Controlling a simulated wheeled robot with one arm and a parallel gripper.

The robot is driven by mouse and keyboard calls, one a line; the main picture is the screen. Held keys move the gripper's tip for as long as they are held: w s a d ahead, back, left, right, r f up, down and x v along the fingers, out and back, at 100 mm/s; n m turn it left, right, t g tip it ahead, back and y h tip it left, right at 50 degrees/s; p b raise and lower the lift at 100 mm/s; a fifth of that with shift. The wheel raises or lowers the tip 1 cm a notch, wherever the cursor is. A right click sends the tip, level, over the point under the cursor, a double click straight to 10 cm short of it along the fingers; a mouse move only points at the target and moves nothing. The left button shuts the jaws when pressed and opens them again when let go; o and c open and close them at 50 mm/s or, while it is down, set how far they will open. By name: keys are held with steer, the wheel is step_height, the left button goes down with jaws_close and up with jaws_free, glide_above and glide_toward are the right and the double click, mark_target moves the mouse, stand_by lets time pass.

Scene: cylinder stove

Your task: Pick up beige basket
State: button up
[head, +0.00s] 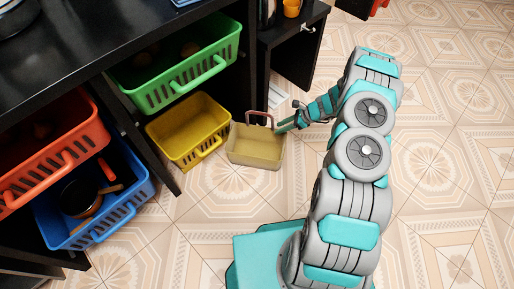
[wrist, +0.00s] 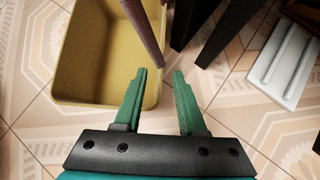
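The beige basket (head: 255,153) stands upright on the tiled floor, with a brown handle (head: 259,114) raised over its far side. My gripper (head: 279,129) is at the basket's right, close to the handle. In the wrist view the basket (wrist: 98,52) fills the upper left and looks empty where visible. The handle (wrist: 142,28) runs down to just ahead of the gap between my gripper's fingertips (wrist: 163,70). The two green fingers are apart with nothing between them. I cannot tell whether the left finger touches the basket's wall.
A yellow basket (head: 190,132) stands just left of the beige one. Green (head: 180,75), red (head: 55,150) and blue (head: 95,205) baskets sit in the black shelving. A black cabinet (head: 293,62) stands behind. The floor to the right is open.

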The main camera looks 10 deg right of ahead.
mark_target(269, 136)
steer(key=x, duration=0.7)
steer(key=shift+w+f, duration=0.1)
steer(key=shift+f, duration=0.15)
jaws_close()
stand_by(1.2)
